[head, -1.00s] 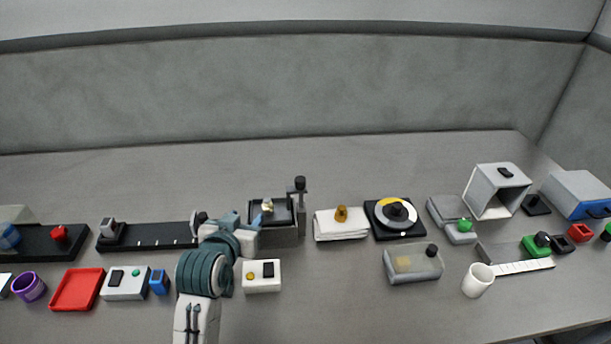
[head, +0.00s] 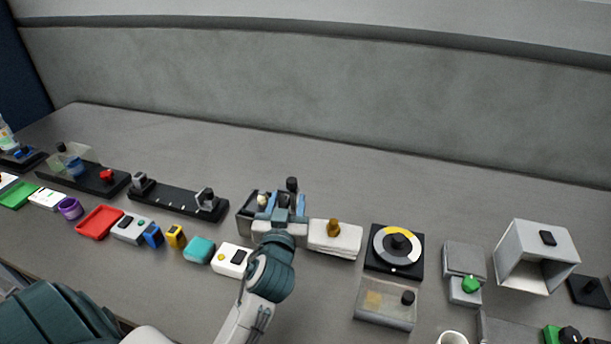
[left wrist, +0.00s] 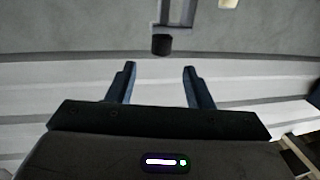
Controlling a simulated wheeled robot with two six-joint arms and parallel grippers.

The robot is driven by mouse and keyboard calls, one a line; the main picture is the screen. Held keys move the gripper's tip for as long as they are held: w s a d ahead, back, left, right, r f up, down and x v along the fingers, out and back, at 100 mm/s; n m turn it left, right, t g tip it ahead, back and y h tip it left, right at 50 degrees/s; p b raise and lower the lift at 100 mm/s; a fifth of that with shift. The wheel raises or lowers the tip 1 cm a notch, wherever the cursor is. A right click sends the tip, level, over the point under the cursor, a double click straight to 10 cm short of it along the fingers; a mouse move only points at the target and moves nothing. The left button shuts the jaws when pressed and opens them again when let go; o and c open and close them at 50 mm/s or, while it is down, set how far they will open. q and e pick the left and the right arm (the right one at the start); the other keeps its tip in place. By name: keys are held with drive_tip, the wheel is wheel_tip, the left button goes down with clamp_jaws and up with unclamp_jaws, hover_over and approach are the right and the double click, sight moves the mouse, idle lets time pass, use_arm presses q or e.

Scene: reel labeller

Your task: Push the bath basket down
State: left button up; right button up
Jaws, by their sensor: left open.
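The bath unit is a dark grey open box (head: 246,223) near the middle of the head view, with a small pale item (head: 262,199) inside. An upright post with a black knob (head: 292,184) stands at its back right. A black knob on a grey bracket (left wrist: 161,44) also shows in the left wrist view, beyond and between the fingertips. My left gripper (head: 282,198) is open and empty, in front of the knob, and hides much of the box. Its two blue fingers (left wrist: 160,75) are apart with nothing between them. The basket itself is mostly hidden. My right gripper is out of view.
A folded white cloth (head: 345,240) with a brass knob lies just right of the bath. A white box with buttons (head: 229,262) sits in front left, and a black rail (head: 178,200) lies left. The table behind is clear.

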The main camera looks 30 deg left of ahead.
sight(287, 192)
use_arm(q)
drive_tip(key=x, duration=0.1)
drive_tip(key=p+x, duration=0.1)
drive_tip(key=x, duration=0.1)
drive_tip(key=shift+a+r, duration=0.15)
drive_tip(key=shift+r, duration=0.1)
drive_tip(key=p+x, duration=0.2)
drive_tip(key=x, duration=0.3)
drive_tip(key=shift+w+f, duration=0.15)
drive_tip(key=shift+w, duration=0.25)
drive_tip(key=shift+w+a+f, duration=0.15)
drive_tip(key=shift+w+a, duration=0.15)
drive_tip(key=shift+w, duration=0.2)
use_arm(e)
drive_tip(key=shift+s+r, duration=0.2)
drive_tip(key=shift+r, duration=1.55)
